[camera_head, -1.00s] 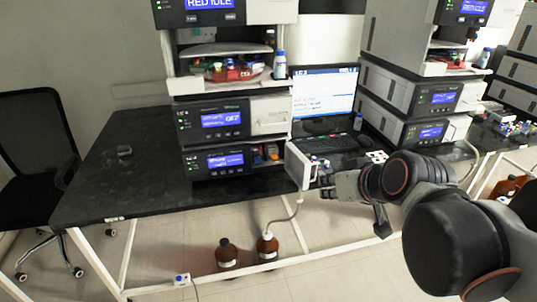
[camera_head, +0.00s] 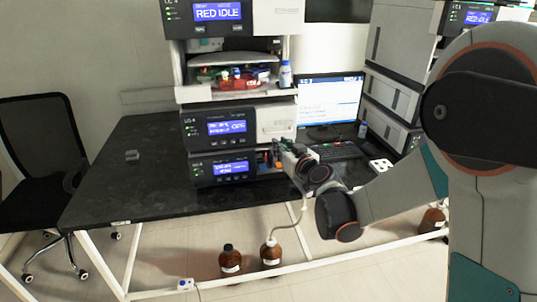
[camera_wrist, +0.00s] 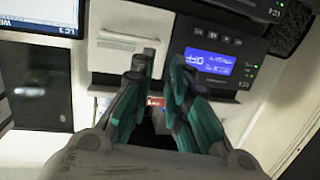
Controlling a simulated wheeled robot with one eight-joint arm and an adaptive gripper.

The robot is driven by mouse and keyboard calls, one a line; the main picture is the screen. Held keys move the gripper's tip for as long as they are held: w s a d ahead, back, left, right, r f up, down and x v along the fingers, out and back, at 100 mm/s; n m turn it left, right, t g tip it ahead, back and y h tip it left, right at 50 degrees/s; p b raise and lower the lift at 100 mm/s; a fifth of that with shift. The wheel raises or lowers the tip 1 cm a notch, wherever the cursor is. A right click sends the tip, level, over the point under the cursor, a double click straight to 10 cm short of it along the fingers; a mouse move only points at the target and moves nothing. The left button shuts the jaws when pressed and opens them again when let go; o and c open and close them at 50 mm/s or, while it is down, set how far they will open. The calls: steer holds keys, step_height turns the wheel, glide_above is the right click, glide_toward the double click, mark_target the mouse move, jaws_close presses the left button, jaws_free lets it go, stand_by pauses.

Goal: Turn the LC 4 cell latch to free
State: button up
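The instrument stack with LC 4 on its top label stands on the black bench in the head view. Its lowest module (camera_head: 222,169) has a blue display and an open bay (camera_head: 264,160) at its right end, with small coloured parts inside. My gripper (camera_wrist: 163,82) reaches to the front of this bay from the right. In the wrist view its teal fingers are apart, with a gap between them. A small red and blue part (camera_wrist: 155,102) shows in this gap, behind the fingers. I cannot make out the cell latch; the fingers and wrist hide much of the bay.
A module (camera_head: 226,128) with a blue display sits just above the bay. A monitor (camera_head: 331,101) and keyboard (camera_head: 338,151) stand right of the stack. The bench (camera_head: 120,185) is mostly clear on the left. Brown bottles (camera_head: 270,254) stand on the floor below.

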steer(key=w+a+f+t, duration=0.2)
steer(key=w+f, duration=0.3)
steer(key=f, duration=0.3)
steer(key=m+h, duration=0.2)
glide_toward(266, 158)
steer(key=shift+t, duration=0.4)
steer(key=b+x, duration=0.1)
steer(key=x, duration=0.1)
steer(key=b+x, duration=0.1)
steer(key=x, duration=0.2)
steer(key=b+x, duration=0.1)
steer(key=x, duration=0.1)
steer(key=shift+w+a+f, duration=0.15)
steer(key=shift+f, duration=0.2)
steer(key=shift+x, duration=0.85)
steer(key=shift+r, duration=0.15)
jaws_close()
